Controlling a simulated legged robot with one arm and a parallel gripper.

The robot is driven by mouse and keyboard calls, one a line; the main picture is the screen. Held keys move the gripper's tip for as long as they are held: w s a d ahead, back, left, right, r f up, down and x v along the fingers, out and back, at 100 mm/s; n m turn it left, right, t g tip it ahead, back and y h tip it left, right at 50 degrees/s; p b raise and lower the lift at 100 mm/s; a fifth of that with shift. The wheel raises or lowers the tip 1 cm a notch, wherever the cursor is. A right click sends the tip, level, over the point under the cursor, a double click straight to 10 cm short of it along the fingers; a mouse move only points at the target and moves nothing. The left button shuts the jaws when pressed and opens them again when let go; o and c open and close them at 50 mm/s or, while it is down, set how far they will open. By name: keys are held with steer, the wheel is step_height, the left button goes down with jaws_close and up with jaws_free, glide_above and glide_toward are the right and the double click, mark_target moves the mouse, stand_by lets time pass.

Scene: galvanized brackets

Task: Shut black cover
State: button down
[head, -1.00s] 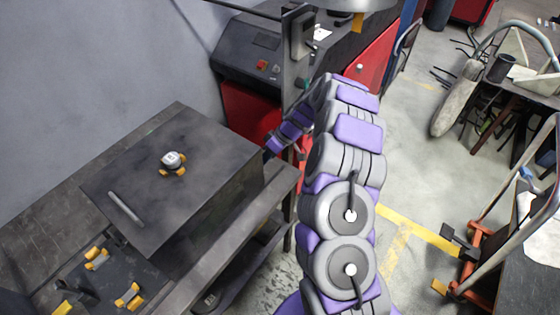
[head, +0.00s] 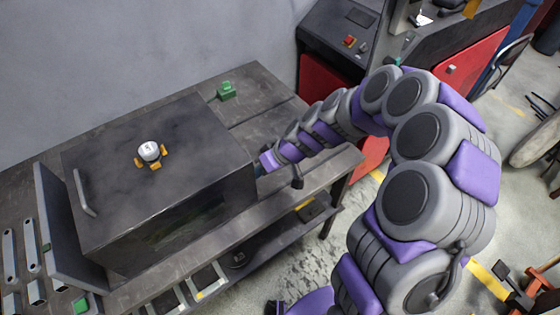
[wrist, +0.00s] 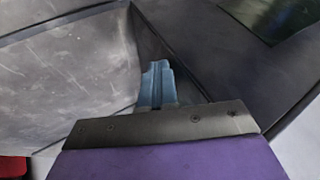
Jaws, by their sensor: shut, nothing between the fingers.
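The black cover (head: 185,145) is a large dark box-like hood on the bench, with a bar handle (head: 84,192) on its top near the left edge. A dark upright plate (head: 65,235) stands close along its left end; I cannot tell whether they touch. My gripper (head: 264,164) is shut and empty at the cover's right end, low beside its near corner. In the wrist view its blue fingers (wrist: 157,85) point into a dark corner by the cover wall (wrist: 225,55). Contact is hard to judge.
A round white device (head: 149,150) with orange feet sits on the cover. A green block (head: 226,91) is on the bench (head: 275,100) behind it. Flat metal brackets (head: 30,250) lie at far left. A red-and-black machine (head: 335,50) stands behind right. The bench right of the cover is mostly clear.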

mark_target(242, 182)
steer(key=s+a, duration=0.1)
steer(key=a, duration=0.1)
steer(key=s+a, duration=0.2)
steer(key=shift+s+a, duration=0.2)
steer(key=shift+a, duration=0.1)
